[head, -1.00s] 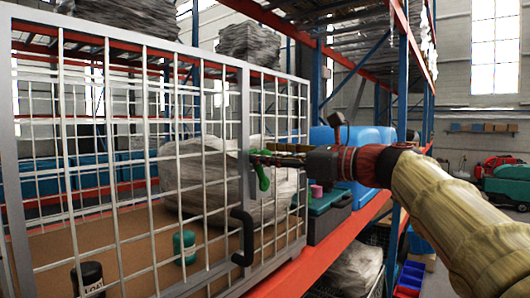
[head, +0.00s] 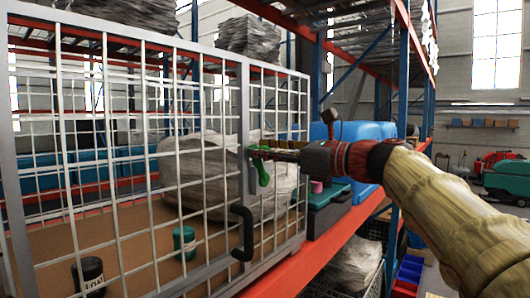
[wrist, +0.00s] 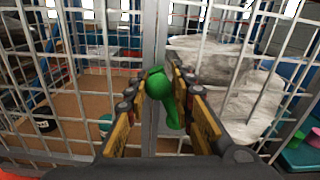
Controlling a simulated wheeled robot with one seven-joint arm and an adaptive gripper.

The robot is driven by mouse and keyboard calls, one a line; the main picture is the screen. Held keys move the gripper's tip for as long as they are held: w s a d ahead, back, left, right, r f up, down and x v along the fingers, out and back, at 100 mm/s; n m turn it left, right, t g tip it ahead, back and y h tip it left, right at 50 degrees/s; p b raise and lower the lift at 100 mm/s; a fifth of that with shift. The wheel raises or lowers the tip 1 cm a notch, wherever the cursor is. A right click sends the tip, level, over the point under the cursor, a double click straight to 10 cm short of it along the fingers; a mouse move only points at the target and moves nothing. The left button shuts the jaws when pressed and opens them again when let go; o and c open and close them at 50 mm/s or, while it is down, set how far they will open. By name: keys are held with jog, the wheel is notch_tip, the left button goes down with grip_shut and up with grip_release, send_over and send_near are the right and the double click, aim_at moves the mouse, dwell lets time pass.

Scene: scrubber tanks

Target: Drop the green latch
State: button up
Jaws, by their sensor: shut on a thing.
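The green latch (head: 262,172) is on the grey upright post of the white wire cage door. In the wrist view the green latch (wrist: 160,88) sits between the two yellow-and-black fingers, its rounded top at the post and its lower end hanging down to the right. My gripper (head: 258,152) reaches in from the right, and in the wrist view my gripper (wrist: 160,92) is shut on the latch. The fingers hide part of the latch's sides.
A black door handle (head: 242,233) stands out below the latch. Behind the mesh are a wrapped grey bundle (head: 225,180), a teal canister (head: 184,242) and a black canister (head: 88,275). Orange rack beams and a dark green case (head: 322,196) lie to the right.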

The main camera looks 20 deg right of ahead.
grip_shut()
jog(key=shift+a+f, duration=0.1)
